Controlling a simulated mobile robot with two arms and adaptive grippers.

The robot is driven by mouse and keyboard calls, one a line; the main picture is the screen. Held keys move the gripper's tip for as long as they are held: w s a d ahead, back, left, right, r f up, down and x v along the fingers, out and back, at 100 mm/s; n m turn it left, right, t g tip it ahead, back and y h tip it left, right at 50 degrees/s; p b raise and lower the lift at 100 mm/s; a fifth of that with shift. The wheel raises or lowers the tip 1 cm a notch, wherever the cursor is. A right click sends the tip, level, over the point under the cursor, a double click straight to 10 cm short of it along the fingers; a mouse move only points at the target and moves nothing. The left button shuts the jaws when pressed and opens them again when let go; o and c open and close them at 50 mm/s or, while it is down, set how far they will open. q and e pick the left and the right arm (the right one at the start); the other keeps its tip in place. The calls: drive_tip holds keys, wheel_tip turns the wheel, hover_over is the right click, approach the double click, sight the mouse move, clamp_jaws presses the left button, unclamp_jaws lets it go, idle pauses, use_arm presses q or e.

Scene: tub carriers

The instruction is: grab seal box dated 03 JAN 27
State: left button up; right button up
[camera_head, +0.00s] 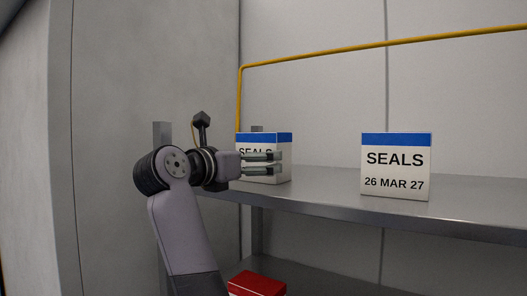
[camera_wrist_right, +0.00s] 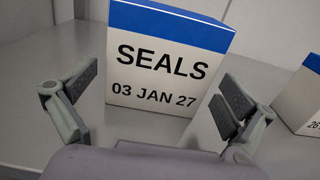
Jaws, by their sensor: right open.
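The seal box marked 03 JAN 27 (camera_wrist_right: 165,65) is white with a blue top band and stands upright on the shelf. It fills the middle of the right wrist view, beyond the open fingers. In the head view the same box (camera_head: 280,143) is partly hidden behind my right gripper (camera_head: 262,162), and its date cannot be read there. In the wrist view my right gripper (camera_wrist_right: 155,100) is open and empty, with one finger on each side of the box's lower front. My left gripper is not in view.
A second seal box marked 26 MAR 27 (camera_head: 395,172) stands to the right on the same metal shelf (camera_head: 330,192); its edge shows at the right of the wrist view (camera_wrist_right: 303,98). A red box (camera_head: 257,284) sits below. A yellow pipe (camera_head: 330,54) runs along the wall.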

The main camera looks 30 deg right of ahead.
drive_tip(key=p+x, duration=0.1)
drive_tip(key=x, duration=0.1)
drive_tip(key=p+x, duration=0.2)
drive_tip(key=shift+r, duration=0.4)
drive_tip(key=shift+w+d+f+p, duration=0.1)
drive_tip(key=shift+d+f+p, duration=0.1)
drive_tip(key=shift+d+p, duration=0.3)
drive_tip(key=shift+a, duration=0.15)
drive_tip(key=shift+c, duration=1.1)
drive_tip(key=c, duration=0.9)
